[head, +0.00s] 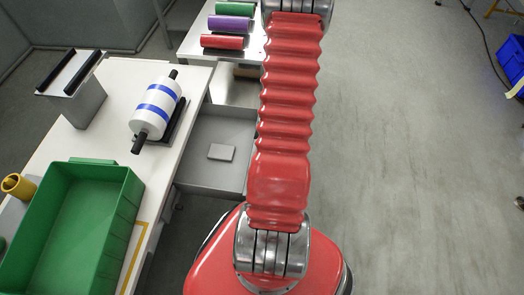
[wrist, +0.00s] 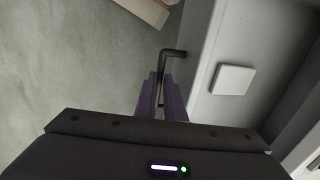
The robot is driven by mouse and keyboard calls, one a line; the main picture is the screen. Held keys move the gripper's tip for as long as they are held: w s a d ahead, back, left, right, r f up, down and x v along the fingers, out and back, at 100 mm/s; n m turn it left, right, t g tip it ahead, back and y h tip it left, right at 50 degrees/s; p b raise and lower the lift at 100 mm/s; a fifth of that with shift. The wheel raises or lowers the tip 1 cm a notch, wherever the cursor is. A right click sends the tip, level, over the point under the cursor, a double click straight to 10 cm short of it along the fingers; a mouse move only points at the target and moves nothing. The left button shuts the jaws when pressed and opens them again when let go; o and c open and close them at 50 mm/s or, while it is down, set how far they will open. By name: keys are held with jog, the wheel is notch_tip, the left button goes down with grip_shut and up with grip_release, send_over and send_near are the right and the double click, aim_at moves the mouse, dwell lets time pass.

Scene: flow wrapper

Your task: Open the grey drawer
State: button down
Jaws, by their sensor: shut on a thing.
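The grey drawer (head: 203,172) stands out from under the white worktop in the head view, with its inside showing. A flat pale block (head: 221,152) lies in it. The drawer's front is hidden behind my red arm. In the wrist view the drawer (wrist: 232,42) is at the right, with the same pale block (wrist: 232,79) inside. A dark bar handle (wrist: 173,53) sticks out from its front. My gripper (wrist: 161,88), with purple fingers, is shut on this handle. The head view does not show my gripper.
On the worktop (head: 120,75) are a green bin (head: 128,190), a white roll with blue bands (head: 155,105) and a grey box (head: 85,105). Coloured rolls (head: 228,23) lie on a stand behind.

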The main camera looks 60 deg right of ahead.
jog(key=shift+s+d, duration=0.1)
jog(key=shift+d, duration=0.05)
jog(key=c, duration=1.8)
grip_release()
jog(key=shift+c, duration=0.2)
notch_tip(320, 180, up, 13)
jog(key=s+d, duration=0.1)
jog(key=s, duration=0.1)
jog(key=shift+s+r, duration=0.2)
jog(key=shift+s, duration=0.05)
